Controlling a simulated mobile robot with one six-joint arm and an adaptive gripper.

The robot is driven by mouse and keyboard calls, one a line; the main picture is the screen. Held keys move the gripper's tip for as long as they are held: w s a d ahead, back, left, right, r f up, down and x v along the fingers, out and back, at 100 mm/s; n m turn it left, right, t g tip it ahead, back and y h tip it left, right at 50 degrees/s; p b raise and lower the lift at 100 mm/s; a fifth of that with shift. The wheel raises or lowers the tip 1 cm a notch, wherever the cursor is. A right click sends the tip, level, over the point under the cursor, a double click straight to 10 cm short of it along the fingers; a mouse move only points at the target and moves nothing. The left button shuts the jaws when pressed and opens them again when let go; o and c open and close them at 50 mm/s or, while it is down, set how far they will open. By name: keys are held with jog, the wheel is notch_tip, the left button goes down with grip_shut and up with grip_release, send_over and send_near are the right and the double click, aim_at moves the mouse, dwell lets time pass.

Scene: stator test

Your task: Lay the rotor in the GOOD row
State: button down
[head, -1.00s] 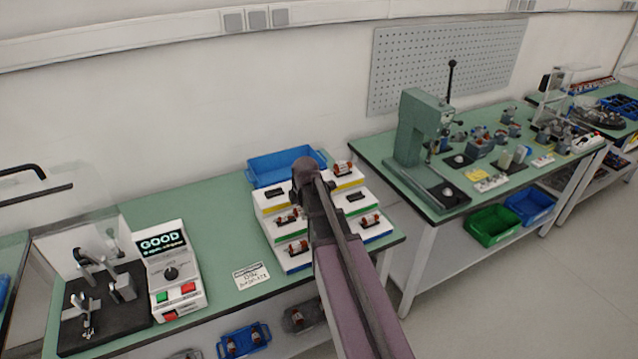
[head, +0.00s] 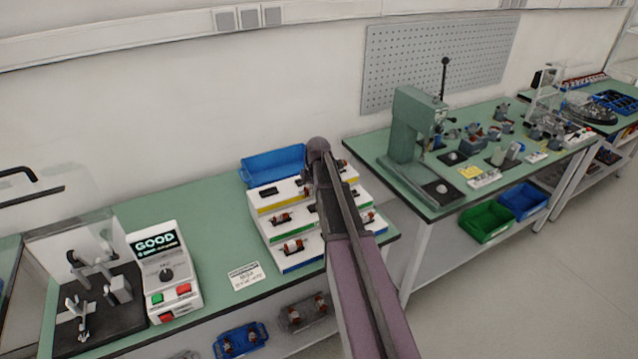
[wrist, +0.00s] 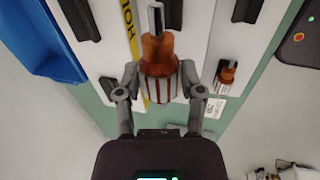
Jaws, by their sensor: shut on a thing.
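My gripper (wrist: 160,80) is shut on a rotor (wrist: 158,54), seen in the wrist view with its copper-coloured body between the fingers and its silver shaft pointing up the picture. It hangs over a white stepped rack (wrist: 201,35), by a yellow strip with partly hidden lettering. The rack also shows in the head view (head: 310,258), with yellow, green and blue strips; no GOOD row label is readable. Several other rotors lie in it, one at front left (head: 293,246), one behind it (head: 280,217). In the head view my arm hides the gripper and held rotor.
Dark empty cradles (wrist: 247,10) sit on the rack. A blue bin (head: 274,164) stands behind it. A tester (head: 165,270) reading GOOD and a white card (head: 244,275) are to the left on the green bench (head: 215,225). A press (head: 410,130) stands on the right bench.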

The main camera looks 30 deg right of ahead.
jog(key=shift+w+d, duration=0.35)
jog(key=shift+d, duration=0.25)
jog(key=shift+w+d, duration=0.35)
jog(key=shift+d, duration=0.25)
jog(key=shift+f+b, duration=0.3)
jog(key=b, duration=0.5)
send_over(315, 206)
jog(key=shift+s+d+f, duration=0.1)
jog(key=shift+s+f, duration=0.1)
jog(key=shift+f, duration=1.15)
jog(key=shift+s+f, duration=0.15)
jog(key=shift+f, duration=1.2)
jog(key=shift+r, duration=0.1)
jog(key=shift+f+b, duration=1.2)
jog(key=shift+b, duration=0.1)
jog(key=shift+s, duration=0.1)
